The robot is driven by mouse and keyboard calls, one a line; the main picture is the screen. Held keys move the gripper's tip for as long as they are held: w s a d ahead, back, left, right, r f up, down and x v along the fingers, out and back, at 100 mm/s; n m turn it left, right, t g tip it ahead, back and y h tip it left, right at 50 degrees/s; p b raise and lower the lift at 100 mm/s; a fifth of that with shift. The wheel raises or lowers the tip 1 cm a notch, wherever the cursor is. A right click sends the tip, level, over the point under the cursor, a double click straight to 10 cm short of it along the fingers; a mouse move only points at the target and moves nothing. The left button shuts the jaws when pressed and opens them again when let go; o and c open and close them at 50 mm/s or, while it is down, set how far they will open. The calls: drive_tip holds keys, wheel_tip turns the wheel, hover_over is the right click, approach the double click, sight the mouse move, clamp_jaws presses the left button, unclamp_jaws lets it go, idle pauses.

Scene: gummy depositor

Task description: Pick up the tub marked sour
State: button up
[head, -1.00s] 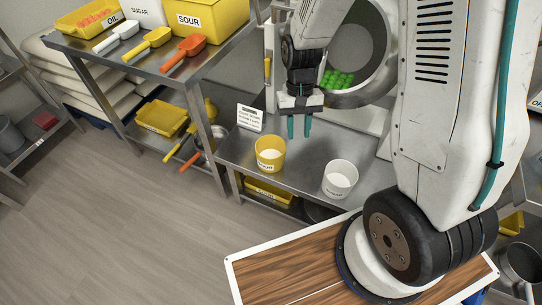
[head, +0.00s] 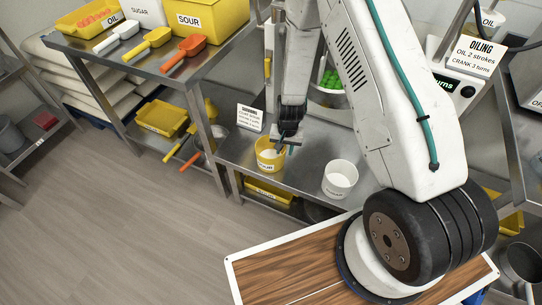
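A small yellow tub (head: 265,163) stands upright on the steel table (head: 300,178). The dark print on its front is too small to read for sure. A white tub (head: 340,180) with a small label stands to its right. My gripper (head: 282,149) is at the right side of the yellow tub's rim, pointing down. Its fingers are mostly hidden or tiny here, so I cannot tell whether they touch the rim or how far apart they are. A large yellow bin marked SOUR (head: 196,20) sits on the higher table at the back.
A small sign (head: 250,117) stands behind the yellow tub. White, yellow and orange scoops (head: 184,53) lie on the higher table. Green gummies (head: 331,80) show behind my arm. An OILING panel (head: 470,57) is at right. The floor at left is clear.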

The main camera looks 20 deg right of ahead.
sight(284, 163)
wheel_tip(284, 163, down, 3)
drive_tip(key=shift+f, duration=0.2)
clamp_jaws()
drive_tip(key=shift+d+r, duration=0.1)
drive_tip(key=shift+r, duration=0.05)
